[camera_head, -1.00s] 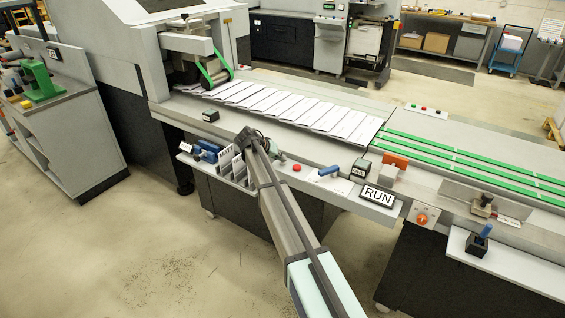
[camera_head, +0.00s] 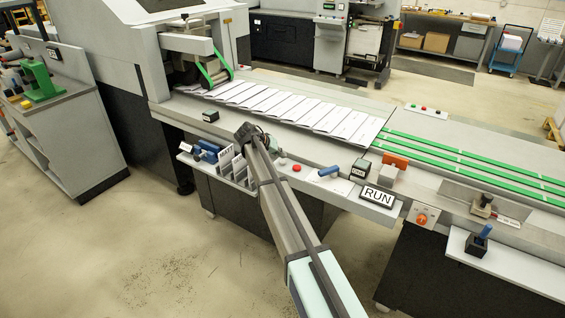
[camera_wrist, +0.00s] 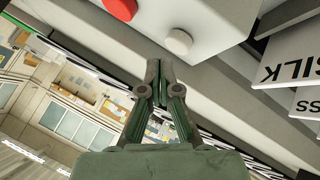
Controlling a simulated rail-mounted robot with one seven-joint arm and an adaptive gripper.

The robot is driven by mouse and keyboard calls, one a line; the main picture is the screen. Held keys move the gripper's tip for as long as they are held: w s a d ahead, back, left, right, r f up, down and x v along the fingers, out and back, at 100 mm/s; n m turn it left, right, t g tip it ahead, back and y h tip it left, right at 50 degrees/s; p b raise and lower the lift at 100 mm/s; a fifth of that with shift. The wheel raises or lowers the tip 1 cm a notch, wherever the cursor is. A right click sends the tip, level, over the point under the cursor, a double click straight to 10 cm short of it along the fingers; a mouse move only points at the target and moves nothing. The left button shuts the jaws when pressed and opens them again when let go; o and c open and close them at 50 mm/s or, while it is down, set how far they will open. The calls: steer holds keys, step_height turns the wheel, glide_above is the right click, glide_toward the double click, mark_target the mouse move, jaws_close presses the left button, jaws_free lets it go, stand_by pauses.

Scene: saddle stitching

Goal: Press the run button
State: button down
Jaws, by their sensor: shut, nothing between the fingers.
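In the wrist view, a red round button (camera_wrist: 121,8) and a pale round button (camera_wrist: 178,42) sit on a light grey panel. The red button also shows in the head view (camera_head: 296,168), to the left of the RUN sign. I cannot tell for sure which button is the run button. My gripper (camera_wrist: 159,66) is shut and empty, its fingertips beside the pale button in the picture. I cannot tell whether they touch the panel. In the head view my gripper is mostly hidden by my arm.
A small shelf with labelled cards (camera_head: 238,165) is beside my arm. Printed sheets (camera_head: 290,108) lie on the conveyor behind.

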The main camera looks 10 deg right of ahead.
mark_target(281, 161)
steer(key=shift+r+p, duration=0.55)
steer(key=shift+r, duration=1.9)
